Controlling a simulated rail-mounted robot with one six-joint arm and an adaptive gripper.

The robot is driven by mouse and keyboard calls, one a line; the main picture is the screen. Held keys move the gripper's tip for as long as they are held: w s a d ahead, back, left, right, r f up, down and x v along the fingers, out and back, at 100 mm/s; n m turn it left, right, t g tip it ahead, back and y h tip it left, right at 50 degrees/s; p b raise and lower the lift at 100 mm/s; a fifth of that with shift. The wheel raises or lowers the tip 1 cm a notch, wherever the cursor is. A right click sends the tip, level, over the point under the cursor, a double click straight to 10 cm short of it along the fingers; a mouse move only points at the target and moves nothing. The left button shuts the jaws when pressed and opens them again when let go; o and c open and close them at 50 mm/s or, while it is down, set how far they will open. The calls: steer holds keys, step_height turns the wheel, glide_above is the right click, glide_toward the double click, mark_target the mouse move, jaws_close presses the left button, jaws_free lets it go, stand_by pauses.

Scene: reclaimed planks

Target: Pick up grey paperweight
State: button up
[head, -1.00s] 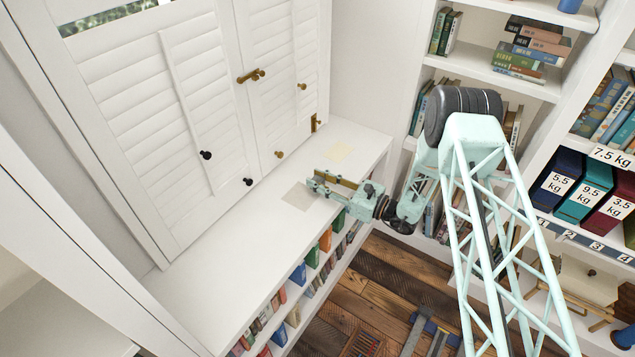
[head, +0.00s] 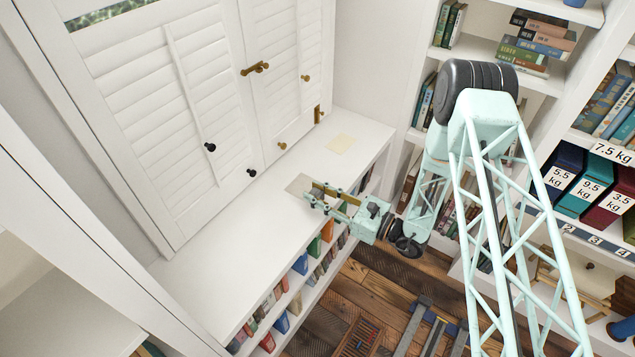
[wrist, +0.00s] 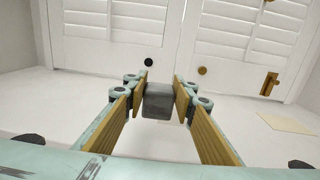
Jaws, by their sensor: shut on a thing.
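The grey paperweight (wrist: 158,103) is a small dark grey block in the middle of the wrist view. My gripper (wrist: 160,92) is shut on it, with a tan pad against each side. In the head view my gripper (head: 322,193) is over the front part of the white counter, beside a greyish square patch. The paperweight cannot be made out clearly there, and its height above the counter is hard to tell.
White louvred shutters (head: 205,95) with dark and brass knobs rise behind the white counter (head: 235,255). Bookshelves stand at right, with labelled binders (head: 575,185). The counter's left part is clear.

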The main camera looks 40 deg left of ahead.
steer(key=shift+s+d+r, duration=0.1)
steer(key=shift+s+d, duration=0.25)
steer(key=shift+s, duration=0.25)
steer(key=shift+s+d+r, duration=0.1)
steer(key=shift+s+d, duration=0.25)
steer(key=shift+s, duration=0.2)
